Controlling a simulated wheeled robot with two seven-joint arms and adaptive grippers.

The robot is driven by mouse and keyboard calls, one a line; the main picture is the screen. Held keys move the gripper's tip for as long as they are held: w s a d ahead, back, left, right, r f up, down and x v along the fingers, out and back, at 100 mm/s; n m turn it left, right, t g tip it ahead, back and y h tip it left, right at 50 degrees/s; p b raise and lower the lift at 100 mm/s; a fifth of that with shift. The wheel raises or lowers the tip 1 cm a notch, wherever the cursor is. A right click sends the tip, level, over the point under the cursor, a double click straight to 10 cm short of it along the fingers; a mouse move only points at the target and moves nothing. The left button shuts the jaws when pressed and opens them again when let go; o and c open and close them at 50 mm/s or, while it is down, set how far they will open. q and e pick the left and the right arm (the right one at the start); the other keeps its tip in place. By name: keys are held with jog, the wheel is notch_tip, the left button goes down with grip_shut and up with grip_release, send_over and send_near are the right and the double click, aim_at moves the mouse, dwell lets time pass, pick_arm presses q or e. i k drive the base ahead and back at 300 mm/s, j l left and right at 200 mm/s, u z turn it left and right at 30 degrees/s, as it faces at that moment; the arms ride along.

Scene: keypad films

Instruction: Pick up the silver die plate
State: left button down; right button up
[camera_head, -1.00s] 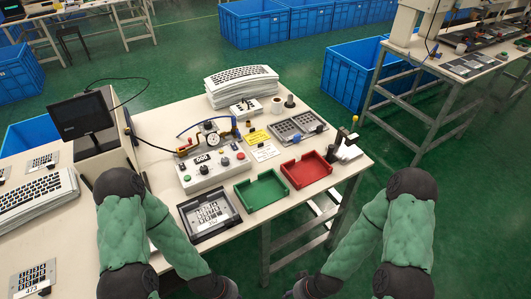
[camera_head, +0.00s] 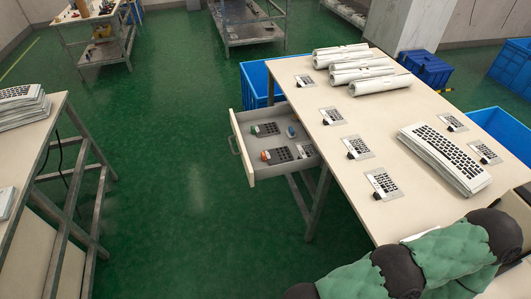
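An open drawer (camera_head: 241,150) juts from the left side of the right-hand table. Small plates lie in it: a dark one with a green part (camera_head: 265,129), a dark one with a red part (camera_head: 277,155), and another perforated plate (camera_head: 306,150). A small blue-topped item (camera_head: 292,132) lies near the drawer's right side. I cannot tell for sure which is the silver die plate. Neither gripper shows.
The table (camera_head: 345,112) carries rolled films (camera_head: 357,72), a stack of keypad sheets (camera_head: 445,160) and several small keypad cards (camera_head: 382,183). Another table (camera_head: 45,140) stands at the left. Blue crates (camera_head: 258,85) sit behind. The green floor between the tables is clear.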

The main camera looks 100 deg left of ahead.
aim_at(280, 155)
jog(key=u, duration=3.3)
jog(key=z, duration=1.95)
jog(key=u, duration=1.1)
jog(key=j+u, duration=0.1)
jog(key=u, duration=0.4)
jog(key=i+j+u, duration=0.1)
jog(key=u, duration=0.35)
jog(key=i+u, duration=0.1)
jog(key=u, duration=0.4)
jog(key=j+u, duration=0.1)
jog(key=u, duration=0.4)
jog(key=i, duration=2.1)
jog(key=j+u, duration=0.05)
jog(key=j, duration=0.05)
